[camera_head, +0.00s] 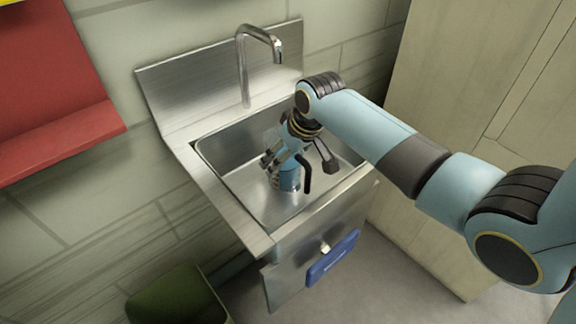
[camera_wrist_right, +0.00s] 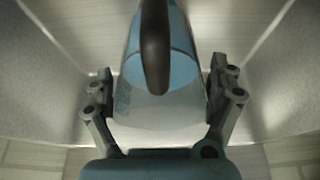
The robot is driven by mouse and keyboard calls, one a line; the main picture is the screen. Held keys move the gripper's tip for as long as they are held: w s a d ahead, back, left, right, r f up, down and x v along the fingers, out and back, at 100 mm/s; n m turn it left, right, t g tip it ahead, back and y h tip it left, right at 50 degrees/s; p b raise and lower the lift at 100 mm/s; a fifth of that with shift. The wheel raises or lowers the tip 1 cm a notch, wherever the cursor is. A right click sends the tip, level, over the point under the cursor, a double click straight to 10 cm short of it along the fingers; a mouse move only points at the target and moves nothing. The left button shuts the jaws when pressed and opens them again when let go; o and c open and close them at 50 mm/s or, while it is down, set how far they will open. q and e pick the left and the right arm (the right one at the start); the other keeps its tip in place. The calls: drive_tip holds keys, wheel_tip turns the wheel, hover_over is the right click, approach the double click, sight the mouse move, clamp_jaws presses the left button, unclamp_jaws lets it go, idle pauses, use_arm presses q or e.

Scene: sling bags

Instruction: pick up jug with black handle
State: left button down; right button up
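The jug (camera_head: 288,181) is light blue with a black handle (camera_head: 306,175) and is in the metal sink basin. My right gripper (camera_head: 299,163) is inside the basin at the jug, one finger on each side of it. In the right wrist view the jug (camera_wrist_right: 184,68) shows between the open fingers of my right gripper (camera_wrist_right: 161,88), its black handle (camera_wrist_right: 154,50) facing up in the picture. The right finger looks very close to the jug; I cannot tell whether it touches. My gripper and arm hide part of the jug in the head view. My left gripper is not in view.
The sink (camera_head: 235,210) has raised walls around the jug and a tall faucet (camera_head: 243,70) behind it. A blue item (camera_head: 332,258) is on the sink's front. A green container (camera_head: 178,297) is at lower left, a red panel (camera_head: 50,75) at left, and pale cabinets (camera_head: 470,60) at right.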

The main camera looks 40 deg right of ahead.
drive_tip(key=c, duration=1.2)
drive_tip(key=shift+r, duration=0.1)
